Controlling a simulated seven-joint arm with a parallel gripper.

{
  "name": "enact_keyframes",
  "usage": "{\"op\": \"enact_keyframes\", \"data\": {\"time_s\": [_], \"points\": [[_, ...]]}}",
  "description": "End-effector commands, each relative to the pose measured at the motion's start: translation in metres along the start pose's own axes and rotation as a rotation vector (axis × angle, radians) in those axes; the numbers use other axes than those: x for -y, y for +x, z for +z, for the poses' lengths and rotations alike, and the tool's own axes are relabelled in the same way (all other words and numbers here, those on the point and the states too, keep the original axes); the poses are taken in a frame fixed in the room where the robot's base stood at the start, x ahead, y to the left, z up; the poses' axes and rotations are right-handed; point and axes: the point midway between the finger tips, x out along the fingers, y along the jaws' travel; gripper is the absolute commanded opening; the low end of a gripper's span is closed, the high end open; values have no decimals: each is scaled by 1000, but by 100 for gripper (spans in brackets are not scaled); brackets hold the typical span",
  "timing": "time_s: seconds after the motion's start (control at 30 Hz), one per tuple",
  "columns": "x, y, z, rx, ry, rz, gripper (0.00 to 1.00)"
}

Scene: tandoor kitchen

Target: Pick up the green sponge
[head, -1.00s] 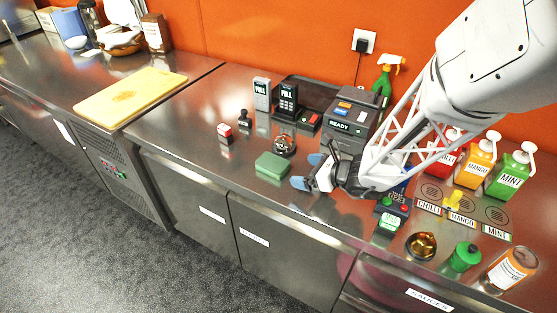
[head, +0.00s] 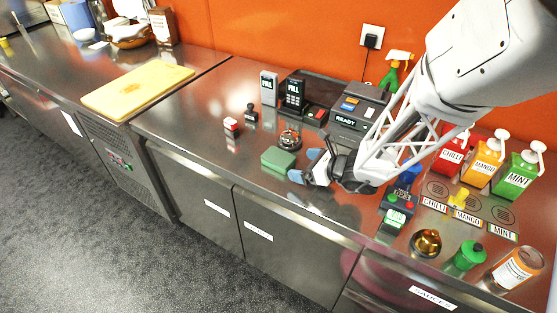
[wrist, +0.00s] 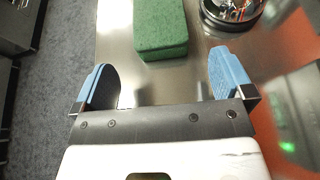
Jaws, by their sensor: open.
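The green sponge (head: 278,159) lies flat on the steel counter in the head view, just left of my gripper (head: 304,167). In the wrist view the sponge (wrist: 160,28) lies ahead of my gripper (wrist: 163,88), roughly centred between its two blue fingertips and beyond them. My gripper is open and empty. Its fingers are apart from the sponge. The sponge's far end is cut off by the top edge of the wrist view.
A round metal bell-like item (head: 290,139) stands close behind the sponge; it also shows in the wrist view (wrist: 232,10). The READY machine (head: 355,110) is behind my gripper. The counter's front edge is near.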

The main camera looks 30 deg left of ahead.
Motion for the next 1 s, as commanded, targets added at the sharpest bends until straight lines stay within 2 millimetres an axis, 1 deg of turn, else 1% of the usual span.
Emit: {"op": "enact_keyframes", "data": {"time_s": [0.17, 0.27, 0.73, 0.83, 1.0], "points": [[0, 1, 0, 0, 0, 0, 99], [0, 5, 0, 0, 0, 1, 99], [0, 48, 2, 0, 0, 1, 99], [0, 51, 1, -1, 0, 1, 99], [1, 52, 2, 0, 0, 1, 99]]}}
